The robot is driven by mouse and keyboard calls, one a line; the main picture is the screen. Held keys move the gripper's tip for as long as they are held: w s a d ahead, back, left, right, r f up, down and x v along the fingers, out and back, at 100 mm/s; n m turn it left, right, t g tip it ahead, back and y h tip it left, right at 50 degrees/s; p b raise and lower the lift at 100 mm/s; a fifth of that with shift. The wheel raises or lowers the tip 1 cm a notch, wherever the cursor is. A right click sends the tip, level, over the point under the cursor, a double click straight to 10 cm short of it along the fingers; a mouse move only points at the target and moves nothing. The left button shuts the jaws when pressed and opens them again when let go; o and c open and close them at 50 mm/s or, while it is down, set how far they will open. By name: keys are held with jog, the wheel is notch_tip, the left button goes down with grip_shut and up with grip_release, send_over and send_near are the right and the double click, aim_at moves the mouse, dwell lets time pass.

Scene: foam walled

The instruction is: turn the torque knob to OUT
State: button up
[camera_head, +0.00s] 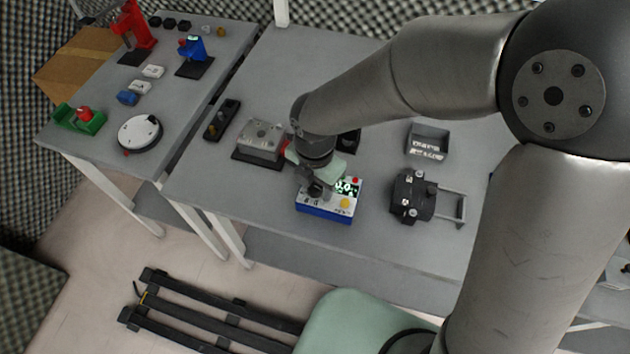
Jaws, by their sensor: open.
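A blue and white box (325,213) with a lit green display (347,187) stands near the front edge of the middle table. A yellow round part (345,203) and a small red part show on its top. My gripper (315,192) is over the left part of this box, pointing down, with its fingers close to the top face. The gripper hides that part of the top, so I cannot see the torque knob, its setting or an OUT mark. I cannot tell whether the fingers touch anything.
A grey block on a dark base (260,140) stands left of the box. A black device with a handle frame (413,196) stands to its right, and a grey bin (427,140) behind. The left table (185,105) holds several small devices. Bare tabletop lies in front of the grey block.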

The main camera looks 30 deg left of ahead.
jog(key=shift+f, duration=0.1)
jog(key=c, duration=1)
